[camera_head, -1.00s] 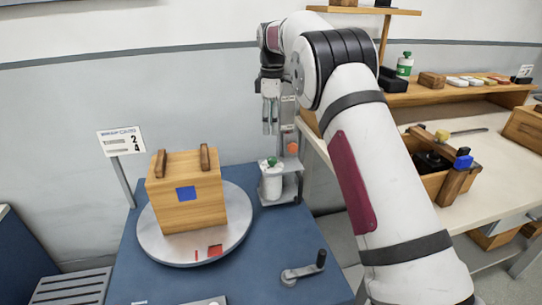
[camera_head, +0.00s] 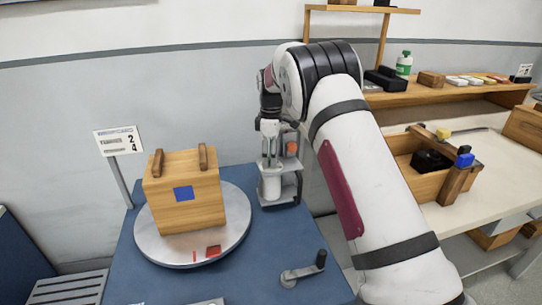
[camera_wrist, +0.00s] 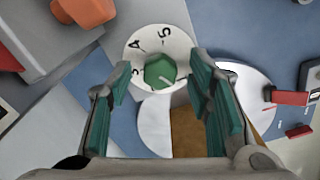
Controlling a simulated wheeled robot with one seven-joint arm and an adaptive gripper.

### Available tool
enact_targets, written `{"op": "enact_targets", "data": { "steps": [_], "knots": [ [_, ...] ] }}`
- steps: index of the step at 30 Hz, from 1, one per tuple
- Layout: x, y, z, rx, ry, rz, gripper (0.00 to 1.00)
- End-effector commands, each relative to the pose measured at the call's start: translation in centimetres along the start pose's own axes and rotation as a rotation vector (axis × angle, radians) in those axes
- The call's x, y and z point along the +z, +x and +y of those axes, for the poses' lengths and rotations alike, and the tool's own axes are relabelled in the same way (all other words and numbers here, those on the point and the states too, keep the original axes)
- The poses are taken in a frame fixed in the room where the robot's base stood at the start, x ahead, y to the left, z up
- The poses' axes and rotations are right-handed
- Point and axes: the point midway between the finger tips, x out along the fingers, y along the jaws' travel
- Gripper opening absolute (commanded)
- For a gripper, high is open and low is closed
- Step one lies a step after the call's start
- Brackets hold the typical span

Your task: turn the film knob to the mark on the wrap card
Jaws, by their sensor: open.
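The film knob is a green hexagonal knob (camera_wrist: 160,72) on a white numbered dial (camera_wrist: 178,42) in the wrist view. The dial shows 5 and 4, with another figure partly hidden by the left finger; a pale line marks the knob. My gripper (camera_head: 269,150) is open above the white film roll (camera_head: 271,186), its fingers (camera_wrist: 159,84) either side of the knob, apparently apart from it. In the head view my gripper hides the knob. The wrap card (camera_head: 120,141) stands on a post at left, showing 2 and 4; its smaller lettering is unclear.
A wooden crate (camera_head: 205,213) with a blue square sits on the round turntable (camera_head: 162,252). A crank (camera_head: 304,269) lies front right on the blue table. An orange button (camera_head: 292,148) is on the film post. A bench with boxes stands at right.

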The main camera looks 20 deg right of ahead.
Motion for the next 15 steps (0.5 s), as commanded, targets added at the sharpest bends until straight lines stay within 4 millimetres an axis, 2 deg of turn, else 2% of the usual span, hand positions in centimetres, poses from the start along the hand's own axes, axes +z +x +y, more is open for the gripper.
{"op": "enact_targets", "data": {
  "steps": [2,8,9,15],
  "knots": [
    [0.00,0.00,-0.01,0.000,0.000,0.000,0.46],
    [0.01,-0.01,-0.01,-0.001,0.000,0.000,0.03],
    [0.01,-0.01,-0.01,-0.001,0.000,0.000,0.00],
    [0.01,0.00,-0.02,-0.001,0.006,0.000,0.00]
  ]
}}
